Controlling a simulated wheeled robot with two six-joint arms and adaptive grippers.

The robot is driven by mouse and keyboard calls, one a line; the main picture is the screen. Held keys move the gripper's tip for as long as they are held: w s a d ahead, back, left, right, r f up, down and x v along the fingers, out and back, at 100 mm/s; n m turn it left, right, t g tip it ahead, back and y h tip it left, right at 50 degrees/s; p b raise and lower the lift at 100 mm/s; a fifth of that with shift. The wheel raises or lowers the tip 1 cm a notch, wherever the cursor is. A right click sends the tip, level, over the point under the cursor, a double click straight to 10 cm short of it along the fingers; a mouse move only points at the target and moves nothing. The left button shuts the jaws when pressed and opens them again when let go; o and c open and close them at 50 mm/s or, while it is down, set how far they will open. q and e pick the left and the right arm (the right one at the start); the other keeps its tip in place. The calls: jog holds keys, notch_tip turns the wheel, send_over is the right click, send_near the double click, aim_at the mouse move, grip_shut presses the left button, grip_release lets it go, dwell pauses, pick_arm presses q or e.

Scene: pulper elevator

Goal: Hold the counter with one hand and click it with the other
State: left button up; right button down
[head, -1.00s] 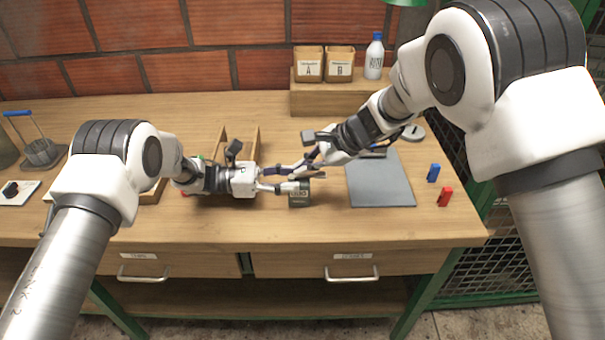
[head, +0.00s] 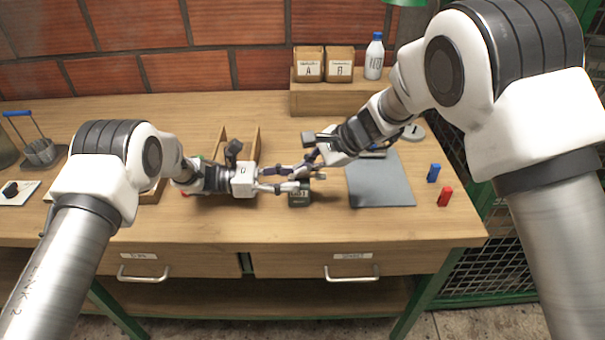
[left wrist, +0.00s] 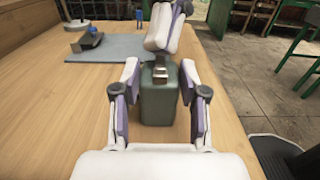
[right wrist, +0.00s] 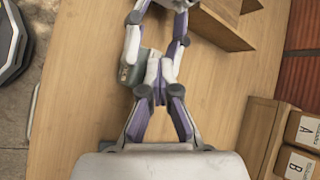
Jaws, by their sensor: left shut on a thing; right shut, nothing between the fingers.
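The counter (head: 299,199) is a small dark green-grey box standing on the table in front of me. It also shows in the left wrist view (left wrist: 158,100), between the fingers. My left gripper (head: 298,180) comes in from the left and is shut on the counter's sides. My right gripper (head: 308,172) is shut and empty, with its fingertips at the counter's top. In the left wrist view its white tip is just above a metal button (left wrist: 161,76); I cannot tell whether they touch. In the right wrist view the counter (right wrist: 140,68) is partly hidden by the fingers.
A grey mat (head: 380,182) lies right of the counter. A blue block (head: 433,173) and a red block (head: 445,197) stand beyond it. Boxes marked A (head: 309,66) and B (head: 340,66) and a bottle (head: 374,57) stand on a shelf behind. The table's front strip is clear.

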jog(key=shift+r, duration=0.75)
jog(key=shift+r, duration=0.1)
jog(key=shift+a+r, duration=0.15)
jog(key=shift+r, duration=2.3)
pick_arm(q)
jog(key=o, duration=1.3)
jog(key=shift+c, duration=0.2)
jog(key=shift+a, duration=0.1)
